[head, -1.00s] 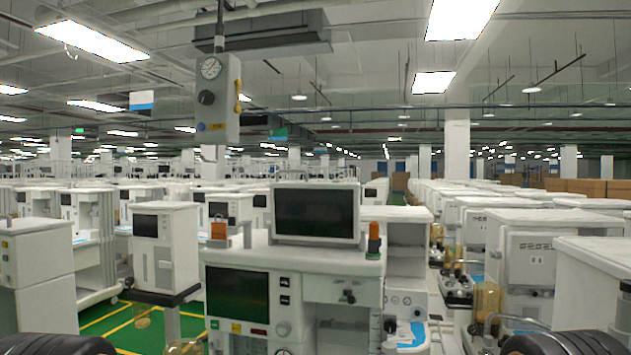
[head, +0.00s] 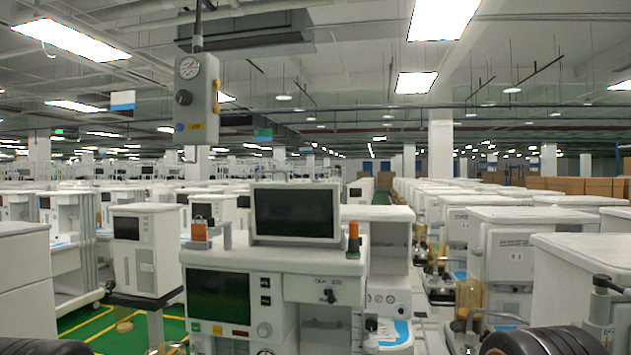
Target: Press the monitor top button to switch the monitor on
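The monitor (head: 296,213) stands on top of the white anaesthesia cart (head: 262,256) ahead of me, slightly left of the middle. Its screen is dark. I cannot make out a button on its top edge at this size. Dark rounded parts of my own arms show at the bottom left and bottom right corners. Neither gripper's fingers are in view.
An orange padlock-like object (head: 198,231) and an orange-topped cylinder (head: 353,238) stand on the cart top. A grey box with a gauge (head: 196,98) hangs above. Rows of white carts (head: 503,245) flank it. Green floor (head: 88,322) shows at lower left.

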